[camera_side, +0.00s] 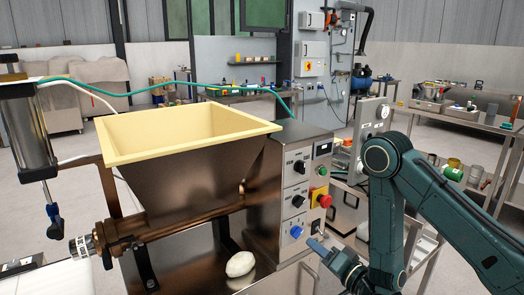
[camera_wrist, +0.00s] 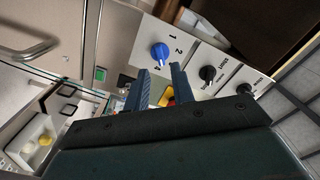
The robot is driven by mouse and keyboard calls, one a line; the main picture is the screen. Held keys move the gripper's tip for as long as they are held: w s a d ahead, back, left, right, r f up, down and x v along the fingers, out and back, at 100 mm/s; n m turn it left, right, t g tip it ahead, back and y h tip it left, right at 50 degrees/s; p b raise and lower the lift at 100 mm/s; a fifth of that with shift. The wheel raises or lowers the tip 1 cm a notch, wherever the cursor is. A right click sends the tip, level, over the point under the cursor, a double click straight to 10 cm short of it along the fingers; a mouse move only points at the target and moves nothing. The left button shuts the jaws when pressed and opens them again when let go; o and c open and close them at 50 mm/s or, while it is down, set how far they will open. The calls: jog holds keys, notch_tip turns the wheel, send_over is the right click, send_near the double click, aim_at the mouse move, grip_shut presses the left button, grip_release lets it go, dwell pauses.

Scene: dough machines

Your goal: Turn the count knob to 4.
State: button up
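The blue count knob (camera_side: 296,232) is on the lower part of the machine's control panel (camera_side: 283,213).
Black knobs (camera_side: 299,167) and a red emergency stop (camera_side: 320,196) on yellow are on the same machine. A cream-rimmed hopper (camera_side: 190,135) stands to the left. A dough piece (camera_side: 240,264) lies below the panel.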

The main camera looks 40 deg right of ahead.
jog(key=shift+w, duration=2.4)
grip_shut()
jog(key=shift+m, duration=1.9)
jog(key=shift+c, duration=0.2)
grip_release()
send_near(300, 234)
jog(key=shift+w, duration=0.75)
jog(key=shift+w, duration=0.15)
